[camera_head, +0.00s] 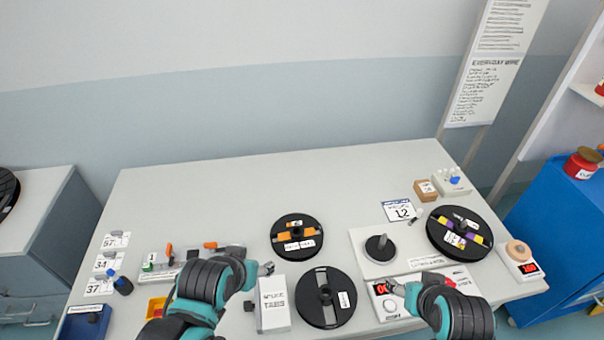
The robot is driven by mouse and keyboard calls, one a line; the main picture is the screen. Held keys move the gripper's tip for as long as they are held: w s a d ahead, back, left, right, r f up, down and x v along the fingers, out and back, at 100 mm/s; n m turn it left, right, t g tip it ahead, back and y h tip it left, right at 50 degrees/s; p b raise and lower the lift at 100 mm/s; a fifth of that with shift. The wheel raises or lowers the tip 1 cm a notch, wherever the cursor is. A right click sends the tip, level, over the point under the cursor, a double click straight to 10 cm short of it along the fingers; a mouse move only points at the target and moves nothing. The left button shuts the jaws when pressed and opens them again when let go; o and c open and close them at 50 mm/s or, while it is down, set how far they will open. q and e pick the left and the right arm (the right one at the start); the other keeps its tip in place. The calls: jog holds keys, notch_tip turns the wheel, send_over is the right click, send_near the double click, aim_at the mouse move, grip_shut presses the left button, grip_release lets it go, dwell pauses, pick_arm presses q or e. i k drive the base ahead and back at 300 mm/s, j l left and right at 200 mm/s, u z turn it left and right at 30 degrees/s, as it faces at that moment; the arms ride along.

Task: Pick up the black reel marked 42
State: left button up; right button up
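Three black reels lie on the table. One with an orange hub (297,236) and a white label is at the middle. A plain black reel (326,297) with grey parts and a small white label is nearer me. A reel with purple and yellow parts (459,231) is at the right. The label print is too small to read, so I cannot tell which is marked 42. My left gripper (266,269) is just left of the two middle reels, apart from both. My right gripper (392,287) is over the device with a red display, right of the plain reel. Neither visibly holds a reel; finger openings are unclear.
A white splice tabs box (273,304) stands below my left gripper, beside the plain reel. A white stand with a dark spindle (380,248) is right of the middle. A red-display device (389,307) sits at the front. The table's back left is clear.

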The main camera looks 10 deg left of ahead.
aim_at(456, 243)
jog(key=l+u, duration=0.35)
jog(key=l, duration=0.35)
jog(key=l+u, duration=0.35)
jog(key=l, duration=0.45)
jog(key=l+u, duration=0.35)
jog(key=l, duration=0.35)
jog(key=k, duration=0.05)
